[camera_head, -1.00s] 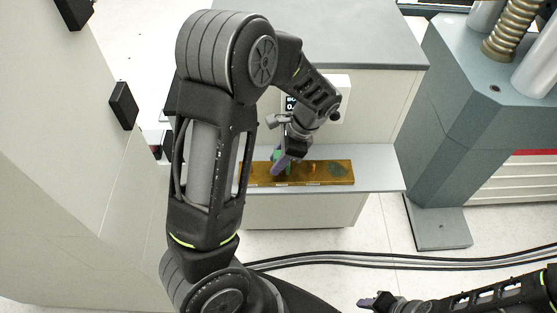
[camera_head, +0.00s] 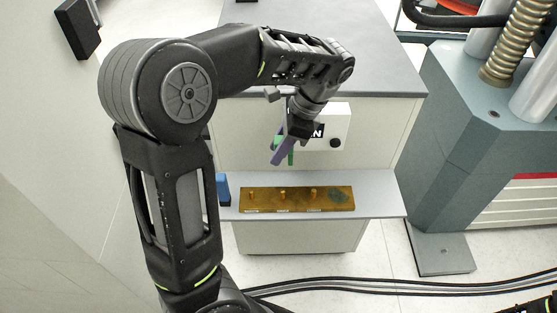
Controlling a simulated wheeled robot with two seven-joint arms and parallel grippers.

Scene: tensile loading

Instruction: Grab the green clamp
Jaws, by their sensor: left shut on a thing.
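My left gripper (camera_head: 283,151) has purple fingers and is shut on the green clamp (camera_head: 291,155). It holds the clamp in the air above the wooden board (camera_head: 268,206). Only small green parts of the clamp show, as the fingers cover the rest. The board lies on a grey shelf (camera_head: 375,193) and has several short pegs and a dark green patch at its right end. My right gripper is out of view.
A blue block (camera_head: 223,189) stands on the shelf left of the board. A white box with a display and knob (camera_head: 337,130) is behind the clamp. A large grey-green machine (camera_head: 455,140) stands to the right. Black cables (camera_head: 400,288) run along the floor.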

